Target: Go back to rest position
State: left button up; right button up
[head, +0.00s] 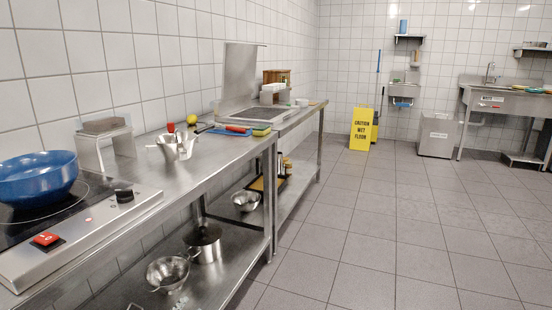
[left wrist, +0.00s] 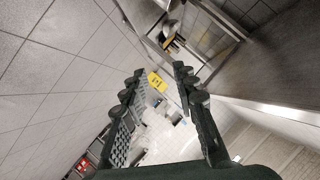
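My left gripper (left wrist: 158,88) shows in the left wrist view, with its two dark fingers spread apart and nothing between them. It is not in the head view. Behind its fingers are the tiled floor and, farther off, the yellow caution sign (left wrist: 155,81). The steel counter's lower shelf shows at the top right of the left wrist view. My right gripper is in neither view.
A long steel counter (head: 150,190) runs along the left wall, with a blue pan (head: 38,180) on a hob at its near end. A yellow wet-floor sign (head: 361,128) stands at the back. The tiled floor (head: 400,230) on the right is clear.

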pick_arm(q)
jog(key=s+a+f+n+g, duration=0.1)
jog(key=s+f+n+g, duration=0.1)
jog(key=s+f, duration=0.4)
jog(key=s+a+f+n+g, duration=0.2)
jog(key=s+f+g, duration=0.3)
jog(key=s, duration=0.9)
jog(key=s+a+f+n+g+y, duration=0.1)
jog(key=s+a+f+n+g, duration=0.1)
jog(key=s+f, duration=0.7)
jog(key=shift+s+n+g, duration=0.4)
jog(key=shift+s+g, duration=0.05)
jog(key=shift+g, duration=0.25)
